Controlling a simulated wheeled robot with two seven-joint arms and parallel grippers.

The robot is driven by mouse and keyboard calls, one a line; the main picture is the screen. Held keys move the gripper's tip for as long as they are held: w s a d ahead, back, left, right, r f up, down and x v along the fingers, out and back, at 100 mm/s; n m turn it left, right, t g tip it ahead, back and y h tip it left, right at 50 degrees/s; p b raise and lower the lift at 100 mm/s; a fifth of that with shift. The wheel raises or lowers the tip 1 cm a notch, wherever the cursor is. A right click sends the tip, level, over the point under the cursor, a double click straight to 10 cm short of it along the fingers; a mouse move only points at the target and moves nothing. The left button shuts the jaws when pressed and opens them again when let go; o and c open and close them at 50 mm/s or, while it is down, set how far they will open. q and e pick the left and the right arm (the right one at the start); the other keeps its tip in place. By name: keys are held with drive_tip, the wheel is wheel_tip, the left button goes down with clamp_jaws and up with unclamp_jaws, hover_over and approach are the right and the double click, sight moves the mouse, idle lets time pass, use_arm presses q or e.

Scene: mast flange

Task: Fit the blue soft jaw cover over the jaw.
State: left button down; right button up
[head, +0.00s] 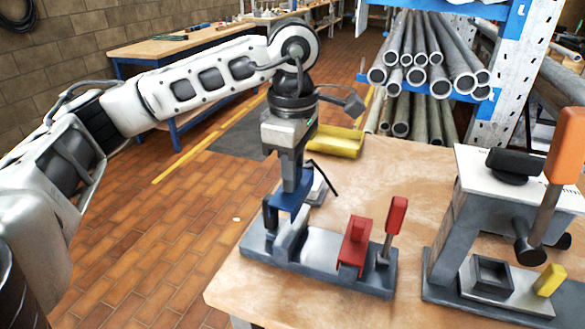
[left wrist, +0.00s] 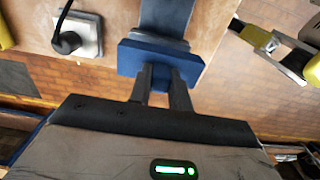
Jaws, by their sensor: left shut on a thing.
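My left gripper (head: 291,187) points down and is shut on the blue soft jaw cover (head: 293,203). In the left wrist view, the fingertips (left wrist: 161,85) meet the near side of the blue cover (left wrist: 138,58). The cover is at the left end of a grey clamp fixture (head: 325,268), by the upright grey jaw (head: 291,240). The fingers and the cover hide part of the jaw, so I cannot tell whether the cover touches it or sits over it. My right gripper is not in view.
The fixture bears a red block (head: 354,245) and a red-handled lever (head: 395,222). A grey plate with a black rod (head: 317,190) and a yellow tray (head: 338,141) lie behind. A grey press (head: 470,215) stands at right. The wooden bench (head: 385,180) is clear between.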

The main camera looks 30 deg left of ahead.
use_arm(q)
drive_tip(key=shift+f+b, duration=0.8)
drive_tip(key=shift+f, duration=0.45)
drive_tip(key=shift+f+b, duration=0.85)
drive_tip(key=shift+f, duration=0.15)
drive_tip(key=shift+f+b, duration=0.65)
drive_tip(key=shift+f, duration=0.1)
drive_tip(key=shift+f+b, duration=0.8)
drive_tip(key=shift+f, duration=0.1)
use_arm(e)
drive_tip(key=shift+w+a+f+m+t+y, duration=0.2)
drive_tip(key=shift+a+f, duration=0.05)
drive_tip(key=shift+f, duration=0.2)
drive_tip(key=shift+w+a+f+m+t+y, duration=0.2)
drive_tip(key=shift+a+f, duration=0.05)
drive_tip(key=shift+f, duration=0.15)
use_arm(q)
drive_tip(key=c, duration=1.2)
unclamp_jaws()
drive_tip(key=shift+r, duration=0.1)
